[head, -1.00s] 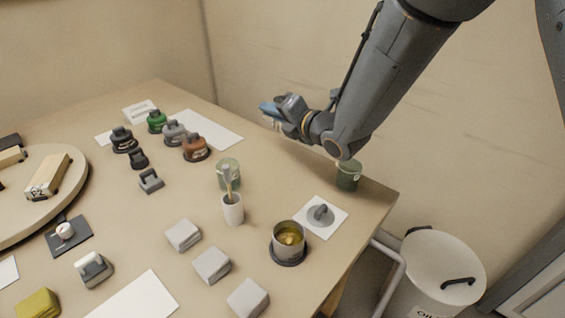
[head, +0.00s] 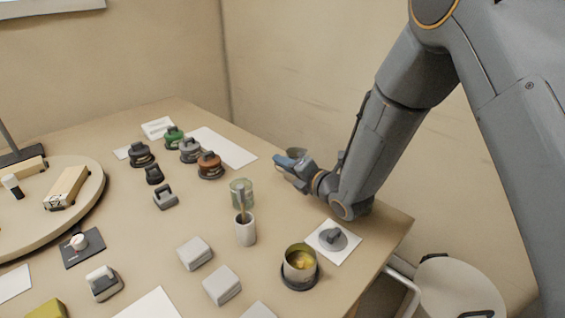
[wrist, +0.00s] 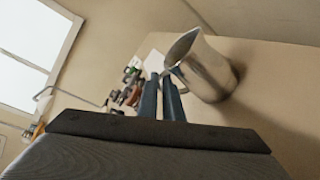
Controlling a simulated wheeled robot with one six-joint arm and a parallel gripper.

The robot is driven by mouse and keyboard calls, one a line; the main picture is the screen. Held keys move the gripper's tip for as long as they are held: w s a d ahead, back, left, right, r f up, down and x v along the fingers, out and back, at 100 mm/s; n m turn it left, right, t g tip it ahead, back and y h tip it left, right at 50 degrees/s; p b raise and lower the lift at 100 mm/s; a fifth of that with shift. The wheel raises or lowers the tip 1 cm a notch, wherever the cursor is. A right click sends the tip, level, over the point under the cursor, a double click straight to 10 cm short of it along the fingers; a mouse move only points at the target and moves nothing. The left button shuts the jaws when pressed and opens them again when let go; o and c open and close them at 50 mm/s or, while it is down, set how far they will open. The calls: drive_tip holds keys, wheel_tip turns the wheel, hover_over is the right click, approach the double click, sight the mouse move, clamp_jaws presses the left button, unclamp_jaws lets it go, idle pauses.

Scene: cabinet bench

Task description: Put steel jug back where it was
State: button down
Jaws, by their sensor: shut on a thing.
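The steel jug (wrist: 207,70) shows large in the wrist view, a shiny grey vessel with its open mouth toward the upper left. My gripper (wrist: 162,80) has its two blue fingers close together at the jug's handle side, shut on the handle. In the head view my gripper (head: 283,163) is at the back right of the bench, and only the rim of the jug (head: 296,151) shows behind it. I cannot tell whether the jug's base touches the bench top.
A white card with a grey lid (head: 333,238) and a pot with yellow contents (head: 300,266) lie at front right. A white cup (head: 245,230) and a greenish glass (head: 241,192) stand left of my arm. Several lidded weights (head: 190,150) stand farther left. White sheet (head: 222,147) lies behind.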

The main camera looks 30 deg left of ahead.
drive_tip(key=c, duration=1.9)
unclamp_jaws()
drive_tip(key=shift+d+r, duration=0.1)
drive_tip(key=b+v, duration=0.1)
drive_tip(key=v, duration=1)
drive_tip(key=shift+s+d+r, duration=0.1)
drive_tip(key=shift+s+d, duration=0.1)
drive_tip(key=shift+d, duration=0.15)
drive_tip(key=shift+r, duration=0.1)
